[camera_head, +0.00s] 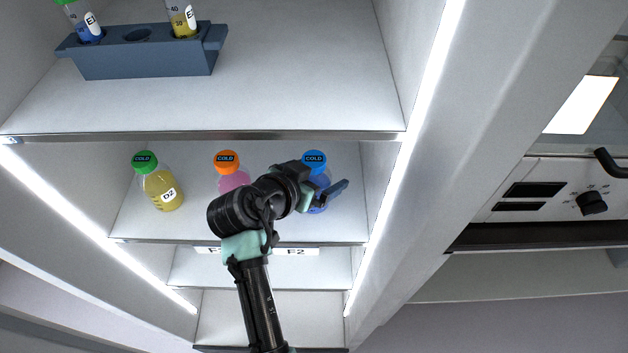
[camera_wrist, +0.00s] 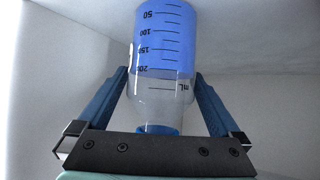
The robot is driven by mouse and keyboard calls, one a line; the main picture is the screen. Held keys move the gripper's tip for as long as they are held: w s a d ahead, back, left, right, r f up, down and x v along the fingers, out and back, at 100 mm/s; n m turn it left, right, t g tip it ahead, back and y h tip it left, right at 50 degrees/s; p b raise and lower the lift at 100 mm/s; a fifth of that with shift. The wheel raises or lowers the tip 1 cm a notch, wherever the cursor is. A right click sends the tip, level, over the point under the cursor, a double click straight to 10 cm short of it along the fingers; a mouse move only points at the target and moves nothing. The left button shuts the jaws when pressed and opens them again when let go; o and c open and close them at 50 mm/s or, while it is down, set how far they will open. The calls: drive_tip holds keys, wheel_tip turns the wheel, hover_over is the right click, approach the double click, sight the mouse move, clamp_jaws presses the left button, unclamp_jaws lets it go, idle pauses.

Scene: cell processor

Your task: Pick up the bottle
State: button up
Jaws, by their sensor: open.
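A clear bottle with a blue "COLD" cap (camera_head: 314,159) and blue liquid stands at the right of the middle shelf. My gripper (camera_head: 328,193) is in front of it and hides part of its body. In the wrist view the bottle (camera_wrist: 165,40) shows upside down, with volume marks and its cap nearest me. My gripper's open fingers (camera_wrist: 161,78) lie on either side of the bottle, with a gap showing near its shoulder. Whether either finger touches it is unclear. Two more bottles stand to the left: an orange-capped pink one (camera_head: 228,161) and a green-capped yellow one (camera_head: 161,188).
A blue-grey rack (camera_head: 145,60) with capped tubes stands on the upper shelf (camera_head: 300,75). That shelf's front edge runs above the bottles. The cabinet's right wall (camera_head: 376,190) is close beside the blue-capped bottle. Labels line the lower shelf edge.

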drive_tip(key=shift+w+d+f, duration=0.25)
drive_tip(key=shift+w+f, duration=0.1)
drive_tip(key=shift+w, duration=0.1)
drive_tip(key=c, duration=1.3)
drive_tip(key=shift+c, duration=0.9)
drive_tip(key=shift+r, duration=0.1)
drive_tip(key=shift+r, duration=0.5)
wheel_tip(320, 180, up, 2)
drive_tip(key=shift+r, duration=0.1)
drive_tip(key=s+a+b, duration=0.3)
drive_tip(key=s+a, duration=0.7)
drive_tip(key=s, duration=0.5)
drive_tip(key=shift+r, duration=0.1)
